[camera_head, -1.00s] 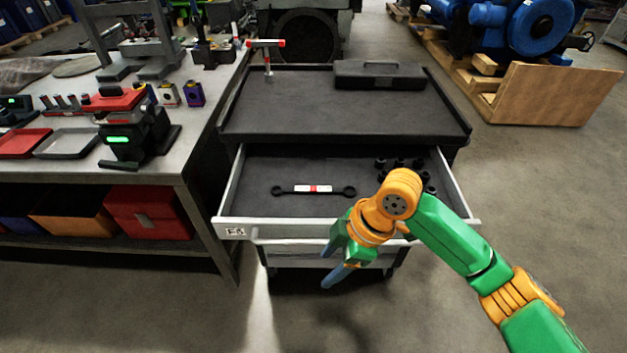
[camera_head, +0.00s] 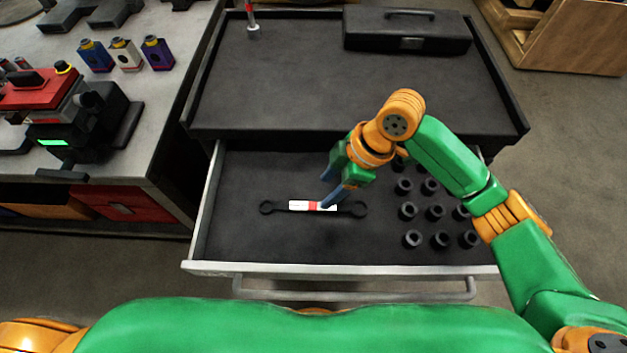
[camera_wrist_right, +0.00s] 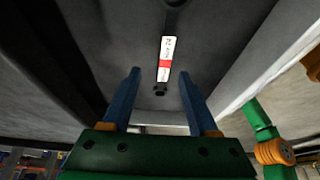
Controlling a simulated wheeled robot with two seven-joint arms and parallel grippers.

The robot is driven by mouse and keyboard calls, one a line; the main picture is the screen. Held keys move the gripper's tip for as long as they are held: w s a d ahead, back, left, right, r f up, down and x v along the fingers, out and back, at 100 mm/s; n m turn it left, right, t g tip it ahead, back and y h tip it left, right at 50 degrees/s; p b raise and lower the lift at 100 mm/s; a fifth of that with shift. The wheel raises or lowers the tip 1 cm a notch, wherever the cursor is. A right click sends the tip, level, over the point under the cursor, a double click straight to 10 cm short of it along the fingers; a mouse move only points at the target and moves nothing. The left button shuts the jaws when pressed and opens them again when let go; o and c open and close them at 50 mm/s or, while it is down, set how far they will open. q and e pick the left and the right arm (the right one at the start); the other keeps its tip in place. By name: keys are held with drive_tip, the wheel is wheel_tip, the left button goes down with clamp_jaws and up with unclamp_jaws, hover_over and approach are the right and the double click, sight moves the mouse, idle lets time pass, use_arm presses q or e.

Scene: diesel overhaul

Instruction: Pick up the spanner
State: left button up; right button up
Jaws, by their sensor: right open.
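The spanner (camera_head: 350,208) is black with a ring at each end and a white and red label around its middle. It lies left to right on the dark floor of the open drawer (camera_head: 235,190). My right gripper (camera_head: 335,198) is open and empty, and in the head view its blue fingertips overlap the label. In the right wrist view the spanner (camera_wrist_right: 167,60) shows beyond the gap between the two blue fingers (camera_wrist_right: 160,84), apart from them. My left gripper is not in view.
Several black sockets (camera_head: 412,239) stand at the drawer's right side. Above the drawer is the cabinet top (camera_head: 300,80), with a black case (camera_head: 408,32) at the back. A workbench (camera_head: 165,110) stands to the left. The drawer floor left of the spanner is clear.

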sight(314, 205)
drive_tip(key=f, duration=0.1)
drive_tip(key=s+a+f, duration=0.1)
drive_tip(key=f, duration=0.1)
drive_tip(key=a+f+p, duration=0.1)
drive_tip(key=shift+s+a+f, duration=0.1)
drive_tip(key=shift+s+f, duration=0.2)
drive_tip(key=shift+f, duration=0.05)
drive_tip(key=shift+w+a+f, duration=0.1)
drive_tip(key=shift+w+f, duration=0.05)
drive_tip(key=shift+f, duration=0.15)
drive_tip(key=shift+w+f, duration=0.15)
drive_tip(key=shift+w, duration=0.15)
drive_tip(key=shift+s, duration=0.15)
clamp_jaws()
idle(0.4)
